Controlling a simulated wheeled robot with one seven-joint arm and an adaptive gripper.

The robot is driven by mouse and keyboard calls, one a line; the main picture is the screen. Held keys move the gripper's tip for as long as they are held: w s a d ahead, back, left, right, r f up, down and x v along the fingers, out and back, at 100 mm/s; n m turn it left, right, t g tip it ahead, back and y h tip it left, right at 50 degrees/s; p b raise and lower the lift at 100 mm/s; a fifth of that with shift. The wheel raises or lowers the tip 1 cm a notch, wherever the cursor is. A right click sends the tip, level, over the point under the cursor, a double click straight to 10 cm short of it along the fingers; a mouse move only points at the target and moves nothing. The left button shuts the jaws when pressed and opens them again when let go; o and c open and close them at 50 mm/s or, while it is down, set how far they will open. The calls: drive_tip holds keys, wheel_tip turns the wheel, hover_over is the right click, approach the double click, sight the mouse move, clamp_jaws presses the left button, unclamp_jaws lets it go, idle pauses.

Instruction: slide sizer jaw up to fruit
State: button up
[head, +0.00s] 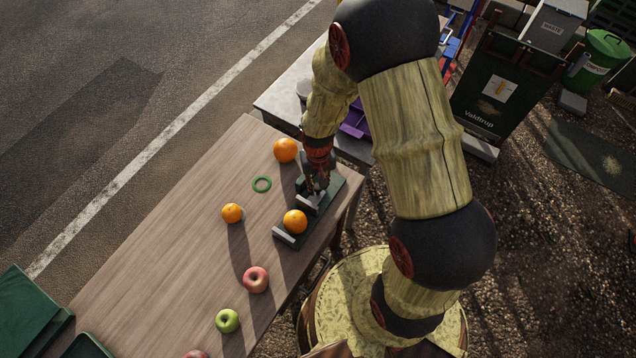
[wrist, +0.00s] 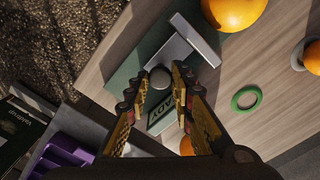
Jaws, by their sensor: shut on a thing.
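The sizer is a dark green board (head: 336,187) on the wooden table, with a grey end jaw (head: 284,237) at its lower left end. An orange (head: 295,222) sits on the board between this jaw and the grey sliding jaw (head: 308,204). In the wrist view the sliding jaw (wrist: 193,38) is a T-shaped piece beside the orange (wrist: 232,10); I cannot tell whether they touch. My gripper (head: 315,186) is over the board behind the sliding jaw. In the wrist view its fingers (wrist: 163,84) are shut on the jaw's round grey knob (wrist: 159,77).
A green ring (head: 262,184) and loose oranges (head: 285,150) (head: 232,213) lie left of the board. A red apple (head: 255,279) and a green apple (head: 227,320) lie nearer the front. A purple tray (head: 355,120) stands on the grey side table behind.

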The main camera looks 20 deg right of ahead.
sight(312, 201)
clamp_jaws()
drive_tip(key=shift+s+a, duration=0.5)
drive_tip(key=shift+a, duration=0.25)
drive_tip(key=shift+s+a, duration=0.5)
drive_tip(key=shift+a, duration=0.2)
drive_tip(key=o, duration=0.7)
unclamp_jaws()
drive_tip(key=shift+o, duration=0.2)
wheel_tip(312, 201, up, 12)
